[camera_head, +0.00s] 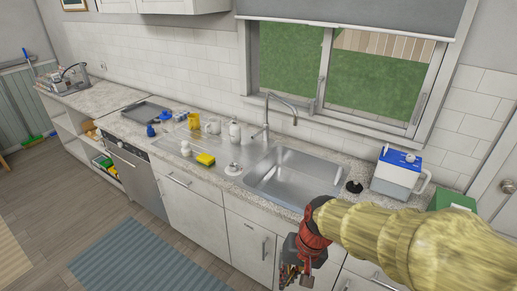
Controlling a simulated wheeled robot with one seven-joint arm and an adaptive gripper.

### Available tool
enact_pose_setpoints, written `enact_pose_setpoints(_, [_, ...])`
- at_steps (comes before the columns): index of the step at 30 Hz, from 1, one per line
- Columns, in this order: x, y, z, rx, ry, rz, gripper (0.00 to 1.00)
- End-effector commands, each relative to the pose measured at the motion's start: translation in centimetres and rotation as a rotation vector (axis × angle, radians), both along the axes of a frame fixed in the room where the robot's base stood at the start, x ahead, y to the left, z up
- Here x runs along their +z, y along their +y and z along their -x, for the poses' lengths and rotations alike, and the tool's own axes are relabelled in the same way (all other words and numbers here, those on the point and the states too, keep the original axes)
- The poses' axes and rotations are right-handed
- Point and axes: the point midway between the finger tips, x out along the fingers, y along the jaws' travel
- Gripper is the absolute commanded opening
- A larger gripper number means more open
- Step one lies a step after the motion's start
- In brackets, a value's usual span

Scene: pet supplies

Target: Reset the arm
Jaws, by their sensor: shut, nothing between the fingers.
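My arm, with a yellowish textured covering, reaches in from the right side of the head view. It ends in a red and black wrist that points down. My gripper (290,275) is at the bottom of the picture, in front of the cabinet doors and below the counter edge. It is shut and empty, and it is small and dark in the view. Part of the counter front on the right is hidden behind my arm.
A steel sink (292,178) with a faucet (266,118) is set in the counter. A yellow sponge (205,159), a white bottle (234,132) and a grey tray (145,112) stand left of it. A blue-and-white jug (398,173) stands right. Floor at lower left is open, with rugs (135,258).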

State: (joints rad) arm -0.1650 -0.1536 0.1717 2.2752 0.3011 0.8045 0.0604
Motion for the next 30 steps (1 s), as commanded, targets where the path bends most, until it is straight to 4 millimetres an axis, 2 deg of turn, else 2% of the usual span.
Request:
enact_pose_setpoints(1, [1.1, -1.5, 1.2, 0.043, -0.036, 0.030, 0.00])
enact_pose_setpoints(6, [4.1, -6.2, 4.8, 0.140, -0.135, 0.141, 0.00])
enact_pose_setpoints(12, [7.5, -10.0, 7.4, 0.129, -0.293, 0.231, 0.00])
enact_pose_setpoints(19, [11.1, -11.2, 8.5, 0.066, -0.446, 0.242, 0.00])
enact_pose_setpoints(30, [11.7, -11.6, 8.7, 0.046, -0.474, 0.245, 0.00])
